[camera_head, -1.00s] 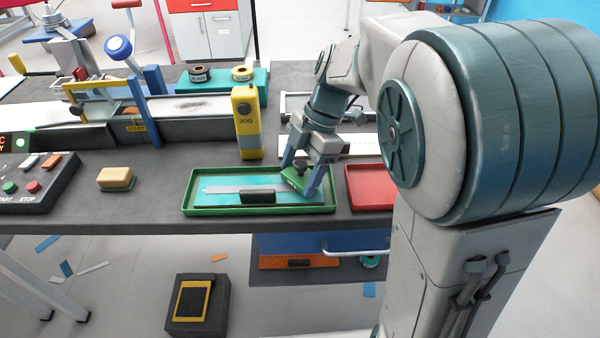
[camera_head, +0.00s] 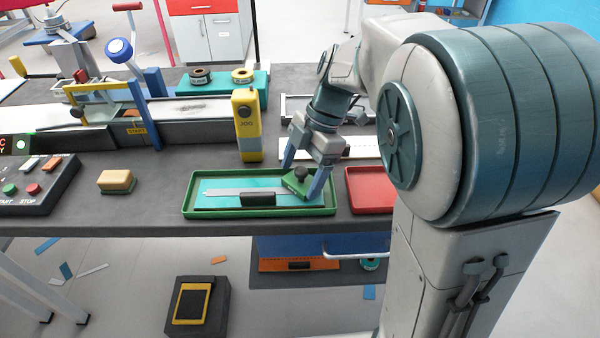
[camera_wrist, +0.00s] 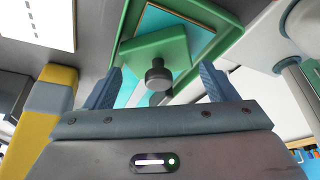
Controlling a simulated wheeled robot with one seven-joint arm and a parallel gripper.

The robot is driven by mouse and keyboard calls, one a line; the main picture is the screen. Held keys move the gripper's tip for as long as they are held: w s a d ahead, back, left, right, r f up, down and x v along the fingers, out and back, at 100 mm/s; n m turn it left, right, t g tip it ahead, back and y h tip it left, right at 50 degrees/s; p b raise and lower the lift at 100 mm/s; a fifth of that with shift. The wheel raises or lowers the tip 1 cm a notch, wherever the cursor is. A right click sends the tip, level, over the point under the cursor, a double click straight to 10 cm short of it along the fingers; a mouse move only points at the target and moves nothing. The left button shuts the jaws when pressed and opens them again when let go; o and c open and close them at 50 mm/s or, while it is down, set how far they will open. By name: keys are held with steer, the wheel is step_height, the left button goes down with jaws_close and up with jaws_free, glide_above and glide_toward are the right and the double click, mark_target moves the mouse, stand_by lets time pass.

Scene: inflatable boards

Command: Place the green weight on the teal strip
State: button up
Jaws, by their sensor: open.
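The green weight (camera_head: 296,185), a flat block with a dark knob, rests at the right end of the teal strip (camera_head: 222,184), inside the green tray (camera_head: 262,212). In the wrist view the green weight (camera_wrist: 145,50) lies over the teal strip (camera_wrist: 128,92), and its knob points toward the camera. My gripper (camera_head: 303,182) is open around the weight, with one finger on each side and gaps between them. The fingers also show in the wrist view (camera_wrist: 160,85). The right finger hides part of the strip's end.
A grey ruler-like bar and a black block (camera_head: 258,199) lie on the strip, left of the weight. A red tray (camera_head: 370,190) is close on the right. A yellow JOG post (camera_head: 247,125) stands behind the green tray.

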steer(key=p+v, duration=0.1)
steer(key=v, duration=0.9)
steer(key=shift+s+d+f+m+t+h, duration=0.65)
steer(key=shift+s+d+f+m, duration=1.05)
steer(key=shift+m, duration=2.25)
steer(key=shift+s+d+f+m+t+h, duration=0.8)
steer(key=shift+s+f+m, duration=1.1)
steer(key=shift+s+m, duration=1.45)
steer(key=shift+s+d+f+m+t+h, duration=0.5)
steer(key=shift+s+d+f+m, duration=1.1)
steer(key=shift+m, duration=2.9)
steer(key=shift+s+a+f, duration=0.1)
steer(key=shift+a+f, duration=0.05)
